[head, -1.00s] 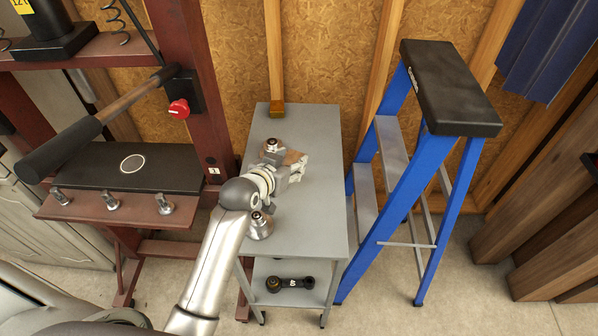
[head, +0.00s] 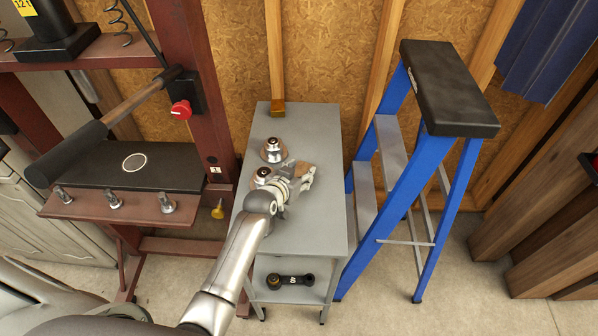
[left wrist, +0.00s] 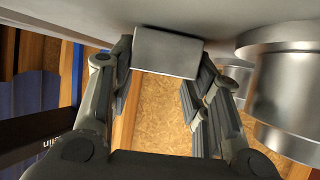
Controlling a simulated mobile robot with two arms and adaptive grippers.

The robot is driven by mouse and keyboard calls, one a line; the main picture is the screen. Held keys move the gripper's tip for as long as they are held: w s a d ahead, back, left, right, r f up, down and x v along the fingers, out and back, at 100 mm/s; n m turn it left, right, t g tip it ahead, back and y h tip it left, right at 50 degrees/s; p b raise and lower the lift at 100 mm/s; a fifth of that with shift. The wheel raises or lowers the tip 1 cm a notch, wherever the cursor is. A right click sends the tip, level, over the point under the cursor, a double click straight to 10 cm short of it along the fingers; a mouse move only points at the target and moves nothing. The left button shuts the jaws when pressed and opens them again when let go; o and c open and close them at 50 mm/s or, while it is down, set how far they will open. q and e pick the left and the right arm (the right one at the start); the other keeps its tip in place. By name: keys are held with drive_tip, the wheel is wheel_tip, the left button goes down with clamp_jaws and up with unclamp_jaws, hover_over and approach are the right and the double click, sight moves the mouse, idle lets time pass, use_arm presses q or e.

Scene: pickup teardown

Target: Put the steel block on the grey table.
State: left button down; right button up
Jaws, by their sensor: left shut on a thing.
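The steel block (left wrist: 168,52) is a smooth grey box between the fingertips of my left gripper (left wrist: 165,62) in the left wrist view. The fingers are shut on it. In the head view my left gripper (head: 304,177) is over the middle of the grey table (head: 318,225), and the gripper mostly hides the block. The table top also fills the upper part of the left wrist view (left wrist: 80,12), close to the block; I cannot tell whether they touch. My right gripper is not in view.
Round metal parts stand on the table left of my gripper, one behind (head: 272,151) and one beside my wrist (head: 262,177). A blue stepladder (head: 395,215) stands right of the table, a red press frame (head: 200,110) left. The table's front right is clear.

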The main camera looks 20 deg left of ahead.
use_arm(q)
drive_tip(key=shift+r, duration=0.1)
drive_tip(key=c, duration=1.1)
unclamp_jaws()
drive_tip(key=shift+f, duration=0.2)
drive_tip(key=shift+o, duration=0.2)
drive_tip(key=shift+s, duration=0.1)
drive_tip(key=shift+r, duration=0.2)
drive_tip(key=p+v, duration=0.5)
drive_tip(key=shift+s+r, duration=0.1)
drive_tip(key=shift+r, duration=0.2)
drive_tip(key=shift+p+v, duration=0.95)
drive_tip(key=shift+p, duration=0.05)
drive_tip(key=shift+s+f, duration=0.1)
drive_tip(key=shift+f, duration=0.05)
